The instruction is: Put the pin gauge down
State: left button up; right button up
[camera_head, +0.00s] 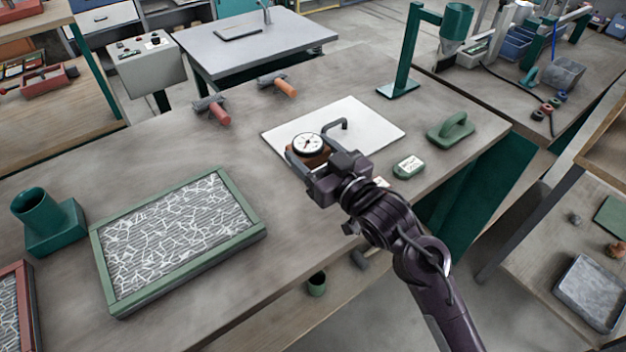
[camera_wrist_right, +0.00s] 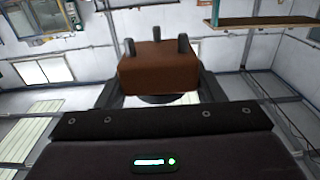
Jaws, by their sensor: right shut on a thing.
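The pin gauge has a round white dial (camera_head: 307,143) with a dark rim and a brown body (camera_head: 313,157). My right gripper (camera_head: 306,158) is shut on the brown body, with the dial facing up. In the right wrist view the brown block (camera_wrist_right: 158,68) sits between the fingers, and several short dark pins stick out of it. The gauge appears over the left part of a white board (camera_head: 375,122) on the bench. I cannot tell whether it touches the board. My left gripper is not in view.
A green float (camera_head: 451,128) and a small green-and-white box (camera_head: 408,166) lie to the right. A green-framed fibre panel (camera_head: 180,235) and a green cup holder (camera_head: 48,222) are at left. Bare bench lies between panel and board.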

aim_at(313, 147)
notch_tip(313, 147, up, 4)
jog(key=shift+r, duration=0.2)
jog(key=s+d+f+m+t+h, duration=0.2)
jog(key=s+d+f+m+h, duration=0.25)
jog(key=d, duration=0.45)
jog(key=s+d+f+m+t+h, duration=0.1)
jog(key=s+d+f+m+h, duration=0.2)
jog(key=d+f+h, duration=0.5)
jog(key=w+a+r+n+g+y, duration=0.1)
jog(key=w+a+r+n+y, duration=0.1)
jog(key=a+r+y, duration=0.2)
jog(key=w+a+r+n+y, duration=0.2)
jog(key=w+a+r+y, duration=0.1)
jog(key=a, duration=0.3)
jog(key=w+a+r+n+g+y, duration=0.1)
jog(key=w+a+r+n+y, duration=0.1)
jog(key=a+r+y, duration=0.3)
jog(key=shift+w+a+r+n+g, duration=0.1)
jog(key=shift+w+a+n+g, duration=0.2)
jog(key=shift+a+n, duration=0.25)
jog(key=shift+a+r+y, duration=0.2)
jog(key=shift+a+y, duration=0.05)
jog(key=shift+a, duration=0.25)
